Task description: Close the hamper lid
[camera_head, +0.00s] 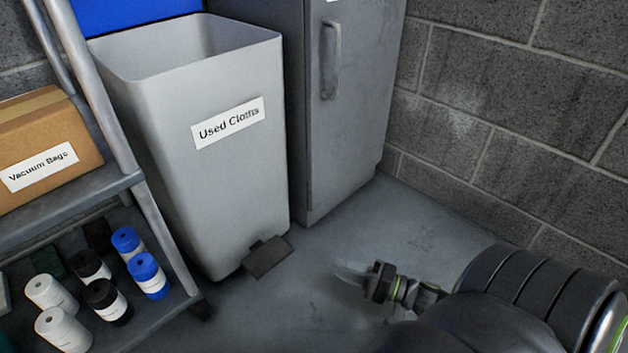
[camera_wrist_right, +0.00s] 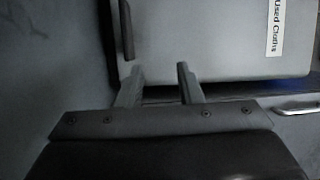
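The hamper (camera_head: 235,175) is a tall grey bin with a white "Used Cloths" label (camera_head: 228,123). Its blue lid (camera_head: 130,12) stands raised behind the open top, partly cut off by the upper picture edge. A dark pedal (camera_head: 267,257) sticks out at its foot. My right gripper (camera_head: 358,278) is low over the floor, to the right of the pedal and apart from it. In the right wrist view, its two fingers (camera_wrist_right: 158,82) are spread with nothing between them, pointing toward the hamper (camera_wrist_right: 205,40) and its pedal (camera_wrist_right: 127,30). My left gripper is out of view.
A shelf cart (camera_head: 165,215) stands close on the left, holding a "Vacuum Bags" box (camera_head: 45,140) and several rolls (camera_head: 148,275). A grey cabinet (camera_head: 340,130) stands right of the hamper, beside a block wall (camera_head: 500,110). The floor (camera_head: 345,225) before the cabinet is clear.

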